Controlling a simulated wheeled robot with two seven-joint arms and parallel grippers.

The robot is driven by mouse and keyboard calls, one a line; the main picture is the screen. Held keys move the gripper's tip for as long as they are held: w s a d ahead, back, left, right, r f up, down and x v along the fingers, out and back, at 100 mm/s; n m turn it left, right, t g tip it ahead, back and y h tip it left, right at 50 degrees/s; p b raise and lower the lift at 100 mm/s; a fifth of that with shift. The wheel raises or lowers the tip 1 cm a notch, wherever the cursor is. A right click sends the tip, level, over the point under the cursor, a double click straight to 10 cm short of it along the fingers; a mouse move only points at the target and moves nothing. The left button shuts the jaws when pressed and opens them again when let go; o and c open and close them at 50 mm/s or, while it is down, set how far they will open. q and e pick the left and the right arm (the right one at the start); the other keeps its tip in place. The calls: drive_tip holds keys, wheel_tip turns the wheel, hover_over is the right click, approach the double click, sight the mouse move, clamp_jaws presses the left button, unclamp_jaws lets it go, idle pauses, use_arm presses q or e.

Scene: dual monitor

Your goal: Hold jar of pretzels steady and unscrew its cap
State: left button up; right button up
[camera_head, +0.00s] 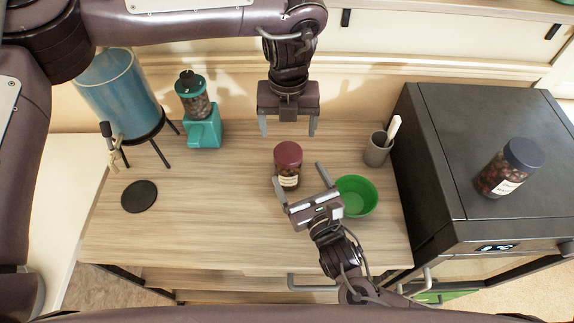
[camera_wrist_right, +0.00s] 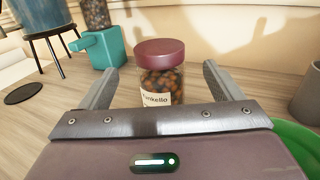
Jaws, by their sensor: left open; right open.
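A clear jar (camera_head: 289,178) with a dark red cap (camera_head: 288,154) and a pale label stands upright on the wooden counter (camera_head: 230,225). It also shows in the right wrist view (camera_wrist_right: 161,82), where small brown contents and part of the label are visible. My left gripper (camera_head: 288,130) is open, pointing down above and behind the jar, apart from it. My right gripper (camera_head: 299,178) is open at the jar's near right side. In the wrist view the jar stands ahead between its two fingers, with gaps on both sides.
A green bowl (camera_head: 357,197) sits close beside my right gripper. A grey cup (camera_head: 376,149) stands at the right, by a dark appliance (camera_head: 440,150) bearing a blue-capped jar (camera_head: 509,170). A teal grinder (camera_head: 203,133), blue dispenser (camera_head: 118,92) and black coaster (camera_head: 139,197) are left. The counter's left-middle is clear.

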sight(288, 152)
wheel_tip(288, 152, down, 5)
drive_tip(key=shift+f, duration=0.2)
drive_tip(key=x, duration=0.7)
drive_tip(key=shift+w+a+f, duration=0.15)
drive_tip(key=shift+w+f, duration=0.05)
drive_tip(key=shift+f, duration=0.05)
drive_tip(key=shift+c, duration=0.5)
drive_tip(key=c, duration=1.7)
use_arm(q)
drive_tip(key=m, duration=0.4)
use_arm(e)
clamp_jaws()
use_arm(q)
drive_tip(key=m, duration=0.4)
drive_tip(key=shift+f+m, duration=0.1)
drive_tip(key=shift+m, duration=0.2)
drive_tip(key=shift+f, duration=0.15)
wheel_tip(288, 152, down, 8)
drive_tip(key=shift+r, duration=0.2)
